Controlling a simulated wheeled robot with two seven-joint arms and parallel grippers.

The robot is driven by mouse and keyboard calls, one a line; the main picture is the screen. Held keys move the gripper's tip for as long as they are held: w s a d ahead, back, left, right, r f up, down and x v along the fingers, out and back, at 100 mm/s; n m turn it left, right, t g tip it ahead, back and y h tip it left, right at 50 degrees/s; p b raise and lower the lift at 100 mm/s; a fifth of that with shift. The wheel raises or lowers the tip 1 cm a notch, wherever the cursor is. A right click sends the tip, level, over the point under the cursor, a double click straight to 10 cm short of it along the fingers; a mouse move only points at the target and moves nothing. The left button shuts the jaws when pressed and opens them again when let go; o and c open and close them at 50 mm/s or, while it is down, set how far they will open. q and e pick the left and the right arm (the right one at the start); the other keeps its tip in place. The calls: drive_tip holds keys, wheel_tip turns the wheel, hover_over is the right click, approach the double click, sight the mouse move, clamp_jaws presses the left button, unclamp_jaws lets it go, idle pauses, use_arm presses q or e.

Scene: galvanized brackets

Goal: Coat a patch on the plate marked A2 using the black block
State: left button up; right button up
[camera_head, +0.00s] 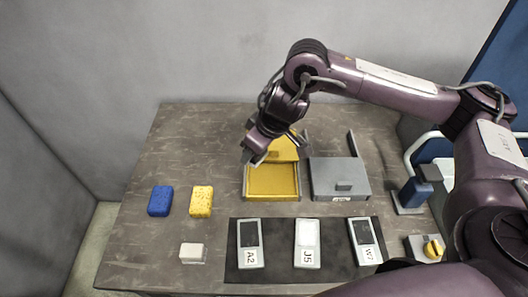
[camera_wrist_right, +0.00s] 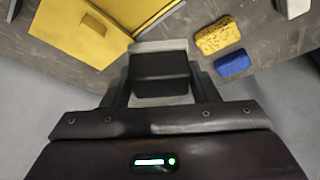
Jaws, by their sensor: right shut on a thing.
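My right gripper (camera_head: 255,153) is over the left edge of the open yellow tray (camera_head: 246,190). In the right wrist view it is shut on the black block (camera_wrist_right: 158,72), which has a pale grey strip along its far edge. The block is hard to make out in the head view. The plate marked A2 (camera_head: 250,257) lies on the dark mat (camera_head: 345,262), leftmost of three plates. It has a light grey frame with a dark upper panel and its label below. My left gripper is not in view.
Plate J5 (camera_head: 307,233) and a third plate (camera_head: 364,235) lie right of A2. A grey lidded box (camera_head: 325,182) stands beside the tray. A blue sponge (camera_head: 160,201), a yellow sponge (camera_head: 201,201) and a white block (camera_head: 192,252) lie left. A yellow-knobbed device (camera_head: 432,249) stands right.

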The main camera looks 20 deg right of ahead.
drive_tip(key=f+n, duration=0.1)
drive_tip(key=w+d+f+n+g+y, duration=0.1)
drive_tip(key=n, duration=0.1)
drive_tip(key=shift+f+p, duration=0.1)
drive_tip(key=shift+p, duration=0.25)
drive_tip(key=d+f+n, duration=0.1)
drive_tip(key=f, duration=0.1)
drive_tip(key=d+f+n+g, duration=0.1)
drive_tip(key=d+f+n, duration=0.1)
drive_tip(key=d+f+n+y, duration=0.1)
drive_tip(key=f+n, duration=0.1)
drive_tip(key=shift+d+g+b, duration=0.2)
drive_tip(key=shift+g+b, duration=0.1)
drive_tip(key=shift+b, duration=0.05)
use_arm(q)
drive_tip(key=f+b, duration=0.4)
drive_tip(key=b, duration=0.1)
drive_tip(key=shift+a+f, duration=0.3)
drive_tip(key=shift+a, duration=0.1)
use_arm(e)
wheel_tip(320, 180, down, 4)
drive_tip(key=shift+f, duration=0.25)
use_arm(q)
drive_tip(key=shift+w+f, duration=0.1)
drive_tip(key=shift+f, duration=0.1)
use_arm(e)
drive_tip(key=shift+f, duration=0.45)
